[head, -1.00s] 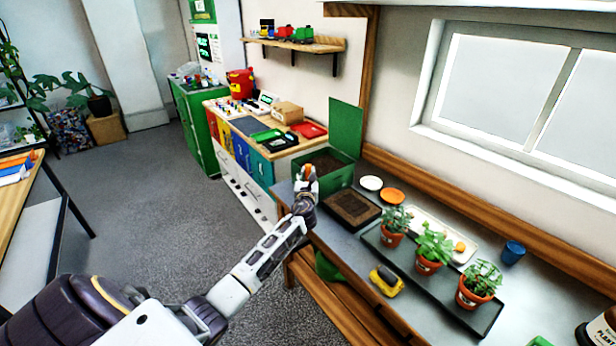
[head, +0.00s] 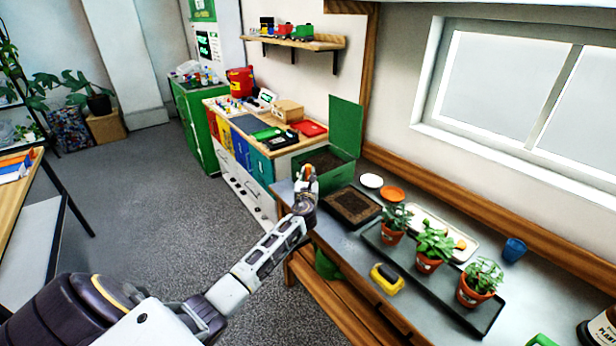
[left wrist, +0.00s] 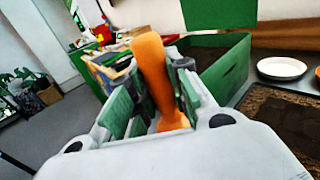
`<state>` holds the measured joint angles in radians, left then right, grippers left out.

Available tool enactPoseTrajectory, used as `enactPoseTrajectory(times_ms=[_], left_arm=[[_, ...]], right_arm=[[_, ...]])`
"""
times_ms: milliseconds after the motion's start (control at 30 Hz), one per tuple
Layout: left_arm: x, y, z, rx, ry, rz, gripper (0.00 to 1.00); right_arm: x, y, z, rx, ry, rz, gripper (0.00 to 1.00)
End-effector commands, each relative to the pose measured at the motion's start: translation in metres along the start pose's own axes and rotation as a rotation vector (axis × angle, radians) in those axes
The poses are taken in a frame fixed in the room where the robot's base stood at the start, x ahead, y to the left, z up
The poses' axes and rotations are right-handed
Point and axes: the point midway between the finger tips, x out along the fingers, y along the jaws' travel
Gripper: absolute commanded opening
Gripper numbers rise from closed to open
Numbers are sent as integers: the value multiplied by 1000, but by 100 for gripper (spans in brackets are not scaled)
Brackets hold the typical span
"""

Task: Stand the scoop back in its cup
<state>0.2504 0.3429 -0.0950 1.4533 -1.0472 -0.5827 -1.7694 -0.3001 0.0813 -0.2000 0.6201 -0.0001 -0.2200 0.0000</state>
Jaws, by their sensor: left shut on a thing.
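My left gripper (head: 305,187) is shut on the orange scoop (left wrist: 152,75), in front of the open green box of soil (head: 335,178). In the left wrist view the scoop's handle stands up between the fingers, slightly tilted; its lower end is hidden by the gripper. A small blue cup (head: 514,250) stands upright toward the back right of the grey bench, far from the gripper. My right gripper is not in view.
A dark soil tray (head: 352,207) lies right of the gripper, with white (head: 371,181) and orange (head: 391,194) saucers behind. Three potted plants stand on a black tray (head: 489,322), between the gripper and cup. A yellow tool (head: 386,279) lies at the front edge.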

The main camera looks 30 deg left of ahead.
Motion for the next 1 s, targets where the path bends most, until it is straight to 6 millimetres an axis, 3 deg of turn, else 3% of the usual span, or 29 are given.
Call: enactPoseTrajectory(times_ms=[1000], left_arm=[[0, 0, -10, 0, -1, 0, 0]], right_arm=[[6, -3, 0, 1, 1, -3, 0]])
